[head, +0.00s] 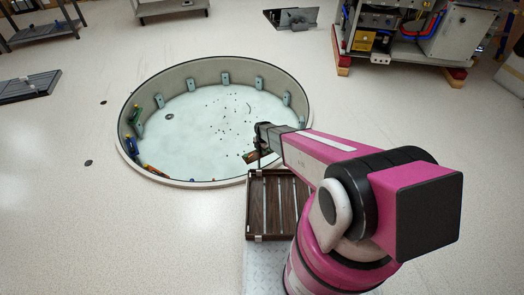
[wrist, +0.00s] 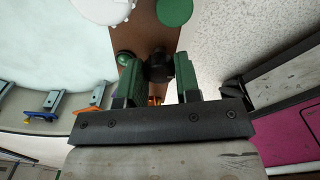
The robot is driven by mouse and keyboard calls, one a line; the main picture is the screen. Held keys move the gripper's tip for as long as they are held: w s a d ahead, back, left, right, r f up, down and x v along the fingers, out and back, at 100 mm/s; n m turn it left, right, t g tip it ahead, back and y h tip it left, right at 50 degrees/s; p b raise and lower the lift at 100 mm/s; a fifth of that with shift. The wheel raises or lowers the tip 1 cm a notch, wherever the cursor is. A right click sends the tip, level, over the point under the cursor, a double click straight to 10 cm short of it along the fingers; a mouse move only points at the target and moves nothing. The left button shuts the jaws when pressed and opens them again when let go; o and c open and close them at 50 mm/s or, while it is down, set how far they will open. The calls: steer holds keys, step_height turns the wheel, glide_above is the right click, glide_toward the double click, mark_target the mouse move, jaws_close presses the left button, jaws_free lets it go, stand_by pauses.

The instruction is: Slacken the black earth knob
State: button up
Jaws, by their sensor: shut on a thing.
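The black earth knob (wrist: 159,68) shows in the wrist view on a brown panel (wrist: 152,22), between my two green-padded fingers. My gripper (wrist: 158,78) is shut on it, one finger on each side. A green knob (wrist: 124,57) sits beside the left finger. A white round part (wrist: 103,8) and a green round part (wrist: 174,11) lie further along the panel. In the head view my gripper (head: 257,155) is at the near right rim of the round pit, and it and the arm hide the knob there.
The round pit (head: 215,62) has a pale floor with small dark bits and brackets around its wall. A slatted brown crate (head: 265,225) stands beside my arm. A grey machine (head: 440,40) on wood blocks is at the back right. Floor to the left is mostly clear.

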steer(key=o, duration=0.9)
steer(key=shift+r, duration=0.1)
step_height(320, 180, up, 11)
steer(key=shift+f, duration=0.2)
steer(key=s+d+r+m, duration=0.6)
steer(key=r+m, duration=0.3)
steer(key=s+d+r+m, duration=0.6)
steer(key=r+m, duration=0.3)
steer(key=r, duration=0.1)
steer(key=s+d+r+m, duration=0.6)
steer(key=d+r+m, duration=0.1)
steer(key=r+m, duration=0.2)
steer(key=shift+s+r, duration=0.3)
steer(key=shift+r, duration=0.3)
